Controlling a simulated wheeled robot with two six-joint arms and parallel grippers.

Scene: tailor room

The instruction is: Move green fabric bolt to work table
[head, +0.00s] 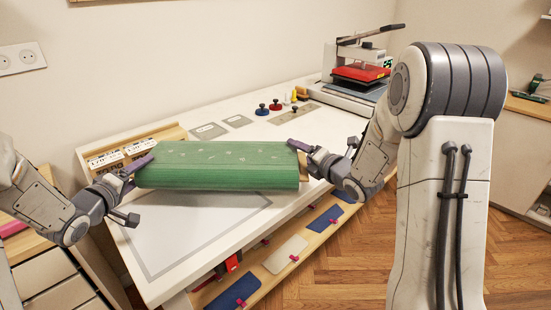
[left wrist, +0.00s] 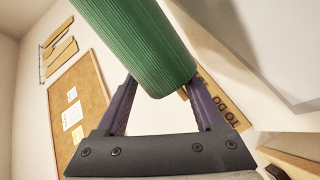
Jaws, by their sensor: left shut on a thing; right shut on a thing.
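The green fabric bolt (head: 217,166) is held between my two grippers, roughly level, over the left part of the white work table (head: 180,231). Whether its underside touches the table cannot be told. My left gripper (head: 140,167) is shut on the bolt's left end. My right gripper (head: 301,148) is shut on its right end, where a brown core end shows. In the left wrist view, the green bolt (left wrist: 142,45) sits between the purple fingers of my left gripper (left wrist: 160,95).
A heat press with a red plate (head: 361,72) stands at the table's far right end. Small red and blue knobbed items (head: 268,107) lie near the back edge. A shelf with coloured pieces (head: 285,255) runs below the front edge.

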